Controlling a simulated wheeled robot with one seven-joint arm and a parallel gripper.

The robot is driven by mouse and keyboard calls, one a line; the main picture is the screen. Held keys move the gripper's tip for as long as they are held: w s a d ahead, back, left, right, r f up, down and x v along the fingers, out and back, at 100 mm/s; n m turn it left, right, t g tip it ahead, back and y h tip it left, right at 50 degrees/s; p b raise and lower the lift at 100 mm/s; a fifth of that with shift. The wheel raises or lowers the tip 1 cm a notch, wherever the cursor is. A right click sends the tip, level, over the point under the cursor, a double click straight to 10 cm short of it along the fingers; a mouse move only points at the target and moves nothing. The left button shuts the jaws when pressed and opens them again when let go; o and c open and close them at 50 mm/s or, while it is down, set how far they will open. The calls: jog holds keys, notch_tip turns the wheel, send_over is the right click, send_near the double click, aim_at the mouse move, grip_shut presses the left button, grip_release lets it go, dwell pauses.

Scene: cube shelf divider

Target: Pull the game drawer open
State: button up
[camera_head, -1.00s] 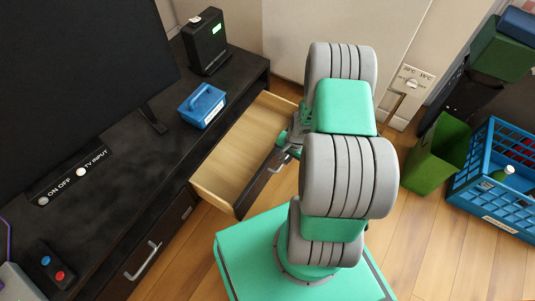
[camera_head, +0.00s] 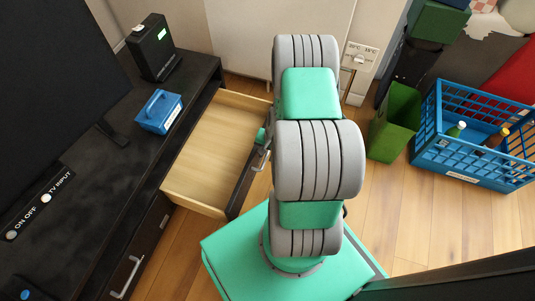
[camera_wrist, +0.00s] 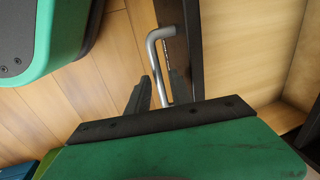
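The game drawer (camera_head: 215,155) is pulled well out of the black cabinet. Its light wooden inside looks empty in the head view. The drawer's bent silver handle (camera_wrist: 157,60) sits on the dark drawer front in the wrist view. My gripper (camera_wrist: 162,84) has one finger on each side of the handle bar and looks shut on it. The exact contact is partly hidden behind the gripper body. In the head view my arm covers most of the gripper, and a part of the handle (camera_head: 265,158) shows beside it.
A blue box (camera_head: 160,110) and a black device (camera_head: 150,48) stand on the cabinet top (camera_head: 90,165), near a dark screen (camera_head: 55,80). A green bin (camera_head: 393,125) and a blue crate (camera_head: 465,165) stand right of my arm. Open wooden floor (camera_head: 390,215) lies before them.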

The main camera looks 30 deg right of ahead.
jog(key=shift+o, duration=0.5)
notch_tip(320, 180, up, 8)
jog(key=s+p, duration=0.1)
jog(key=p, duration=0.2)
jog(key=shift+d+f, duration=0.15)
jog(key=shift+d, duration=0.25)
jog(key=shift+s, duration=0.1)
jog(key=w+a+r+n+p, duration=0.1)
jog(key=a+r+n+p, duration=0.15)
jog(key=r+p, duration=0.65)
jog(key=w+a+r+n+h+p, duration=0.1)
jog(key=a+r+p, duration=0.2)
jog(key=r, duration=1.2)
jog(key=w+a+r+n+p, duration=0.2)
jog(key=r+p, duration=0.3)
jog(key=r, duration=0.7)
jog(key=s+a+r+n+p, duration=0.1)
jog(key=s+a+r+p, duration=0.1)
jog(key=r, duration=0.6)
jog(key=s+a+r+n+t+p, duration=0.1)
jog(key=s+a+r+n+p, duration=0.1)
jog(key=r+p, duration=0.4)
jog(key=s+a+r+n+p, duration=0.2)
jog(key=s+a+r+p, duration=0.2)
jog(key=r, duration=0.7)
jog(key=shift+a+r+p, duration=0.25)
jog(key=shift+a+p, duration=0.25)
jog(key=shift+p, duration=0.05)
